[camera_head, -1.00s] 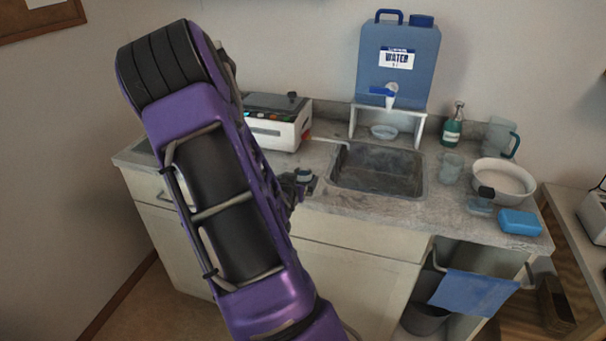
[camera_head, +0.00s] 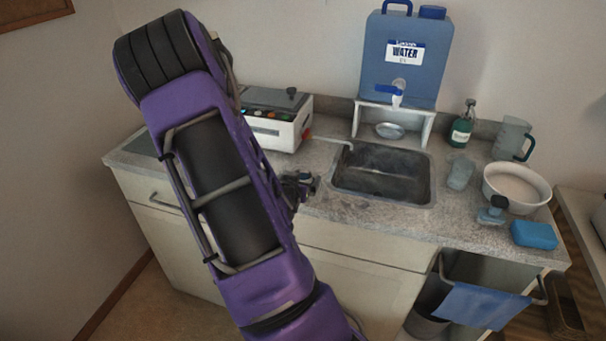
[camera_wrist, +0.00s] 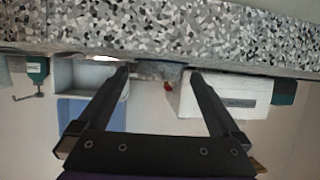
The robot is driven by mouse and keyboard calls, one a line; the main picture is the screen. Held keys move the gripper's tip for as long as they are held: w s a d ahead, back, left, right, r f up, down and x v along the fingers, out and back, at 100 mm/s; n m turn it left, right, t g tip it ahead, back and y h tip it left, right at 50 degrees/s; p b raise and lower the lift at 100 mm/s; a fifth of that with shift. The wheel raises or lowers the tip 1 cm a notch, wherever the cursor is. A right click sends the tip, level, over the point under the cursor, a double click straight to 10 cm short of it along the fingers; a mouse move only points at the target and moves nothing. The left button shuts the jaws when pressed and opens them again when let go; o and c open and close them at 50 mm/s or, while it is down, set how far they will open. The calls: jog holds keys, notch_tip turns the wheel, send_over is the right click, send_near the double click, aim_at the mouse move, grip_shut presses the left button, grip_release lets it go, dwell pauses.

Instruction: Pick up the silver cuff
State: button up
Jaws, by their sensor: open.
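A small grey, silvery piece (camera_wrist: 157,70), which looks like the silver cuff, sits against the speckled counter (camera_wrist: 150,35) in the wrist view, which is upside down. It lies between the tips of my open gripper (camera_wrist: 162,72); I cannot tell whether either finger touches it. In the head view my gripper (camera_head: 300,186) is low over the front of the counter, left of the sink, partly hidden by my purple arm. The cuff cannot be made out clearly there.
The sink (camera_head: 382,178) is right of my gripper and a white-sided machine (camera_head: 276,125) stands behind it. A blue water jug (camera_head: 401,62) stands behind the sink. A green bottle (camera_head: 462,128), white bowl (camera_head: 517,186) and blue sponge (camera_head: 534,235) are farther right.

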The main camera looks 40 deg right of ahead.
jog(key=shift+w+d+f, duration=0.1)
jog(key=shift+d, duration=0.1)
jog(key=c, duration=1.4)
